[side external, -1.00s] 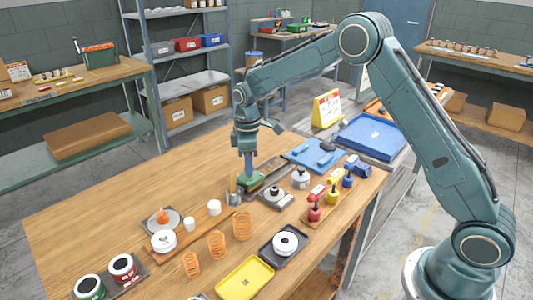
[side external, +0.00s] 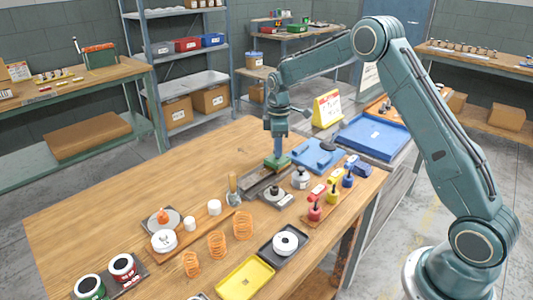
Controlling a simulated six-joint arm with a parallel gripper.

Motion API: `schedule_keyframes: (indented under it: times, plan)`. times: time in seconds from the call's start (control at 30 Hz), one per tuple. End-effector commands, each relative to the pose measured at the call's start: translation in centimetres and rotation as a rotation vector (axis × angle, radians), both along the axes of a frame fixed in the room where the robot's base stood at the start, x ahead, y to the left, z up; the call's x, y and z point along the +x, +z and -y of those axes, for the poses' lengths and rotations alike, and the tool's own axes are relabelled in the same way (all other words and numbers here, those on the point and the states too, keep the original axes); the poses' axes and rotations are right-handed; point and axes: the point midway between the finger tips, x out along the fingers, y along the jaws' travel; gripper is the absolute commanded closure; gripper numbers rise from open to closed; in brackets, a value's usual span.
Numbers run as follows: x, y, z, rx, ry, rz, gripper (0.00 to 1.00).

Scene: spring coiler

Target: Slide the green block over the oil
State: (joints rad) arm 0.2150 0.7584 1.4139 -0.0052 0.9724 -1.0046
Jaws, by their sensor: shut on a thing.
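The green block (side external: 271,165) is at the far right end of a dark grey rail (side external: 252,190) on the wooden bench. My gripper (side external: 277,157) points straight down from above and is shut on the green block, hiding part of its top. I cannot make out any oil on the rail. A small grey bottle with a dark top (side external: 301,179) stands to the right of the rail.
A brush-like tool (side external: 233,188) stands at the rail's near left end. A round dark-topped part (side external: 274,193) sits close to the rail's right. A blue tray (side external: 316,157) lies beyond the block. The bench's left part (side external: 130,190) is clear.

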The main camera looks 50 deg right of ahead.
Motion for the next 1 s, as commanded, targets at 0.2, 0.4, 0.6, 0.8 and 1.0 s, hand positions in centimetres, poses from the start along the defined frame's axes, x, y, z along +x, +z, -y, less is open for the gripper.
schedule_keyframes:
  times: [0.2, 0.4, 0.6, 0.8, 1.0]
  plan:
    - [0.0, 0.1, 0.6, -0.006, -0.014, 0.005, 0.52]
    - [0.0, 0.1, 0.4, -0.005, -0.011, 0.004, 0.52]
    - [0.0, 0.6, 0.4, -0.004, -0.01, 0.003, 0.52]
    - [0.1, 2.5, 0.4, -0.004, -0.01, 0.006, 0.52]
    - [0.1, 5.6, 0.4, -0.005, -0.01, 0.008, 0.52]
